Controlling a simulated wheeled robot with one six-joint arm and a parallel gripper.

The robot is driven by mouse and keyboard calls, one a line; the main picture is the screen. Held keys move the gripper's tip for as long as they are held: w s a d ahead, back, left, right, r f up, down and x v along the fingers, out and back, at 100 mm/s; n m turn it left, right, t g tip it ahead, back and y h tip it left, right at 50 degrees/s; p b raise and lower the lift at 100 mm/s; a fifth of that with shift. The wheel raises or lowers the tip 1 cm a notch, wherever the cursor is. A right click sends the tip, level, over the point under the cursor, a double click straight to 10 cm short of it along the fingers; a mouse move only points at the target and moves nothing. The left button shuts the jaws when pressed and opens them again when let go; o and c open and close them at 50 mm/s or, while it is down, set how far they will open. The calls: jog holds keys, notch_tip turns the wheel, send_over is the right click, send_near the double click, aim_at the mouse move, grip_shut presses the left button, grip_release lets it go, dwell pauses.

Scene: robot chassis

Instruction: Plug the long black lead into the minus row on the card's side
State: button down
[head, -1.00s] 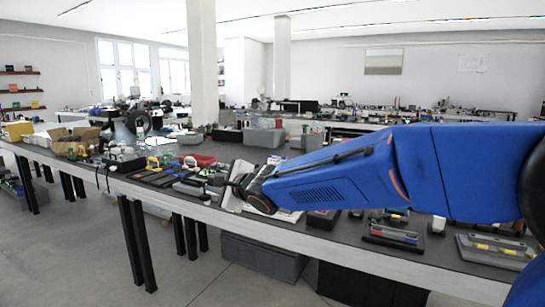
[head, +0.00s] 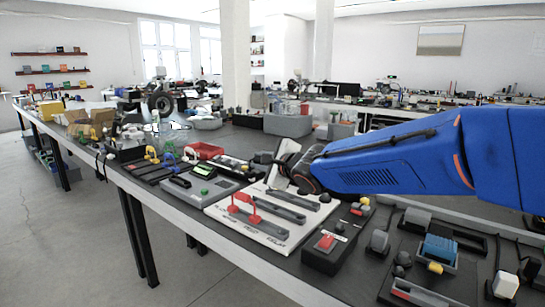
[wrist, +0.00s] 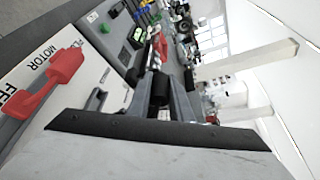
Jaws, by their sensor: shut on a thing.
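A white card (head: 222,212) printed with lettering lies on the bench, with dark grey slotted strips (head: 303,197) on it. A red lead (head: 243,208) with two plugs stands in the nearer strip. The wrist view also shows the card (wrist: 72,40) and the red lead (wrist: 48,82), with "MOTOR" and "FE" readable. My gripper (head: 277,172) is over the card's far edge. In the wrist view my gripper (wrist: 160,92) is shut on a small black piece (wrist: 160,86), apparently the black lead's plug. The rest of that lead and the plus and minus marks cannot be made out.
A grey meter with a green display (head: 204,171) stands left of the card, and a red tray (head: 204,150) behind it. A black box with a red switch (head: 327,243) stands at the right. The bench's front edge is close to the card.

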jog(key=shift+w+d, duration=0.2)
jog(key=shift+w, duration=0.05)
jog(key=shift+s+d, duration=0.1)
jog(key=shift+f, duration=2.8)
jog(key=shift+f, duration=1.5)
jog(key=c, duration=1.5)
grip_release()
jog(key=shift+s, duration=0.1)
